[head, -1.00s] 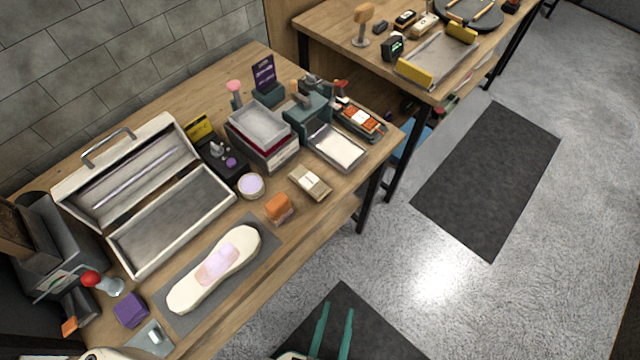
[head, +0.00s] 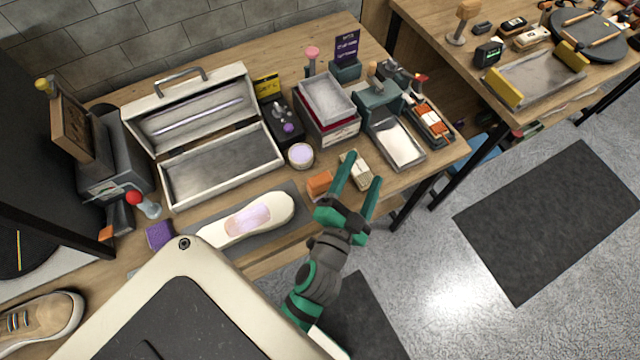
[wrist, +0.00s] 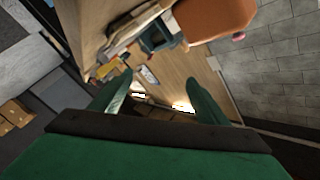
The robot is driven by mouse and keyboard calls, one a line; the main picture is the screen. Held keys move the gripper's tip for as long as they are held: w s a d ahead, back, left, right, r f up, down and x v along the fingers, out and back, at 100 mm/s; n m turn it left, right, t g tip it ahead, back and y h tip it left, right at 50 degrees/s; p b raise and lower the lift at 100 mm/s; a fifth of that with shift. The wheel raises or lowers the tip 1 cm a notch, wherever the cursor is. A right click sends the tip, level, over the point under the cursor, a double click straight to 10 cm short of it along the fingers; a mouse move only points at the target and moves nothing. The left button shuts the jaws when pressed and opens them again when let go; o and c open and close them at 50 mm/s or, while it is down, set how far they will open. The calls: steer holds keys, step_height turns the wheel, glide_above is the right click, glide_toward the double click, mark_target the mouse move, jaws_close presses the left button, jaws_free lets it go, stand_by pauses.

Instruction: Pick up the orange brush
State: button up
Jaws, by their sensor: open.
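The orange brush (head: 319,184) is a small orange block near the front edge of the wooden table, right of the shoe. A large orange-brown shape (wrist: 214,16) at the top of the wrist view looks like the same brush, cut off by the frame. My gripper (head: 360,170) has two green fingers spread apart with nothing between them. It is just right of the brush in the head view, over the table's front edge. It also shows in the wrist view (wrist: 158,78), with the orange shape beyond the right fingertip. They look apart.
A white shoe (head: 250,218) lies on a grey mat left of the brush. A beige block (head: 355,171) is close behind my fingers. An open toolbox (head: 222,165), a round tub (head: 300,155) and a grey box (head: 328,105) stand further back. Floor is open to the right.

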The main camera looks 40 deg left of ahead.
steer(key=w+a+r+n+g+y, duration=0.25)
steer(key=a+r+y, duration=0.25)
steer(key=a+r, duration=0.3)
steer(key=w+a+r+n+g+y, duration=0.1)
steer(key=w+a+r+n+y, duration=0.15)
steer(key=a+r+y, duration=0.4)
steer(key=s+a+r+n+g, duration=0.6)
steer(key=s+a+n+g, duration=0.45)
steer(key=a+g, duration=0.3)
steer(key=n+h, duration=0.4)
steer(key=h, duration=1.3)
glide_above(320, 179)
step_height(320, 179, down, 13)
steer(key=shift+w+d+f+m, duration=0.1)
steer(key=shift+w+d+m, duration=0.05)
steer(key=shift+w+m, duration=0.1)
steer(key=f, duration=1)
steer(key=shift+s+f, duration=0.1)
steer(key=shift+s, duration=0.1)
